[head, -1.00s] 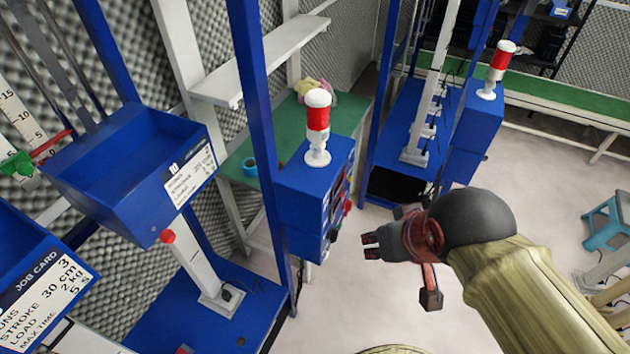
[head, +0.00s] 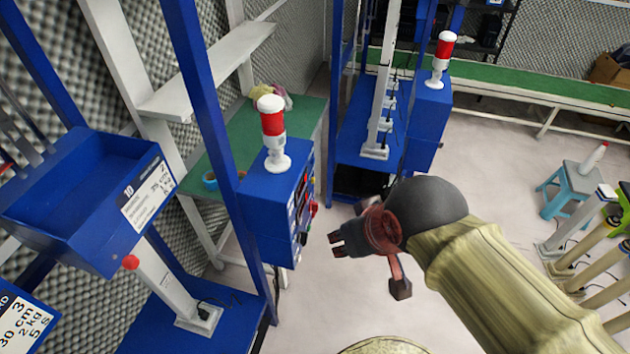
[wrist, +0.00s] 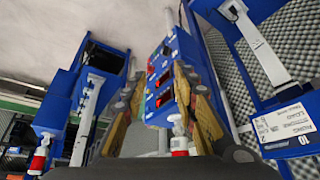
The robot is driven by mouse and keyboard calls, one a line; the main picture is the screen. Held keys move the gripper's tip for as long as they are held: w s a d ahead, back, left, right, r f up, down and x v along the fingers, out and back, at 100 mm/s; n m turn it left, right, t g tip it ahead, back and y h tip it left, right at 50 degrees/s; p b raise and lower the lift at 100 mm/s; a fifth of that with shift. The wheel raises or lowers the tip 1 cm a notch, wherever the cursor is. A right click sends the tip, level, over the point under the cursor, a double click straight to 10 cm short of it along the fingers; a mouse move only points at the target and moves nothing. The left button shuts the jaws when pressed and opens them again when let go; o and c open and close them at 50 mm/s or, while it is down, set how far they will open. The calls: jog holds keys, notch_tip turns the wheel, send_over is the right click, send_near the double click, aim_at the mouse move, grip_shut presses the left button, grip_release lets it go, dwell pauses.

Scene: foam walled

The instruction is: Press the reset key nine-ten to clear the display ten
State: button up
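A blue control box (head: 262,195) with a red-and-white lamp (head: 272,125) on top stands left of centre in the head view. Its right face carries displays and coloured buttons, seen there at a steep slant. In the wrist view this panel (wrist: 161,77) shows between my fingers, with dark red-lit windows and small keys; the digits and key labels are too small to read, so I cannot tell which is the reset key or display ten. My gripper (head: 335,244) is open and empty, right of the panel and apart from it. Its fingers frame the panel in the wrist view (wrist: 158,85).
A blue upright (head: 205,110) stands just left of the box. A blue bin labelled 10 (head: 75,210) hangs further left. A second blue box with a lamp (head: 428,115) stands behind right. Stools (head: 575,185) are at the far right. The pale floor between is clear.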

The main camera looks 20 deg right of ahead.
jog(key=shift+c, duration=1.4)
jog(key=c, duration=0.4)
grip_shut()
